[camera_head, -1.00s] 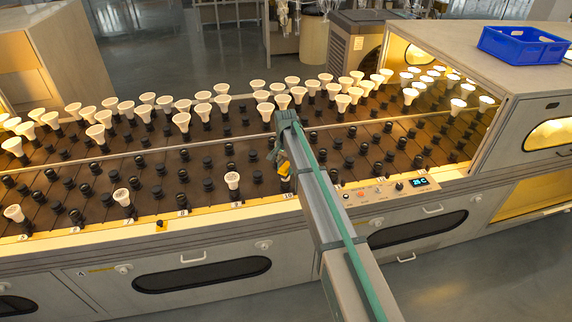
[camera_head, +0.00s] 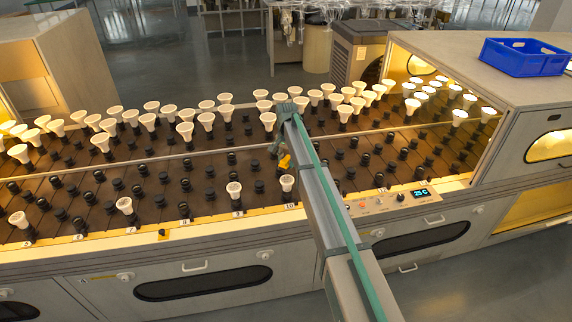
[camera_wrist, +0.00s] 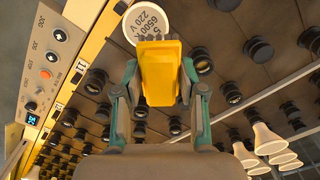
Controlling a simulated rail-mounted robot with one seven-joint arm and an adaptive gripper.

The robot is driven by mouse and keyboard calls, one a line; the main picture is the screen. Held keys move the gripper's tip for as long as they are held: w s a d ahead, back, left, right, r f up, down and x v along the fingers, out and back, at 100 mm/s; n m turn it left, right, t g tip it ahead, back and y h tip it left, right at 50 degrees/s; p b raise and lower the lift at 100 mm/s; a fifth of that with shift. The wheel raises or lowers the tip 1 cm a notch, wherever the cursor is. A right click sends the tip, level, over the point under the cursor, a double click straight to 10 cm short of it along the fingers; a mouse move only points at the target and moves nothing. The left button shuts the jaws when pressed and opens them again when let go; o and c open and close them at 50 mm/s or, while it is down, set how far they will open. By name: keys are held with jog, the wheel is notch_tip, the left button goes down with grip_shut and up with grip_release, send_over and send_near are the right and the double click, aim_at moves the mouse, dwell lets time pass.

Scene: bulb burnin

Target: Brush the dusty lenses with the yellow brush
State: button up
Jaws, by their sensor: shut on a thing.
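My gripper (camera_wrist: 160,95) is shut on the yellow brush (camera_wrist: 160,72), which also shows in the head view (camera_head: 284,162). In the head view, front-row bulbs stand near label 10 (camera_head: 287,183), near label 9 (camera_head: 233,188) and farther left (camera_head: 124,205).
Many bulbs (camera_head: 270,120) crowd the back rows of the dark socket board (camera_head: 330,176). Empty black sockets fill the middle rows. A control panel with a display (camera_head: 421,192) is at the right front. A blue crate (camera_head: 523,58) sits on the cabinet.

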jog(key=shift+r+p, duration=0.6)
jog(key=shift+r, duration=1.3)
jog(key=shift+f, duration=0.1)
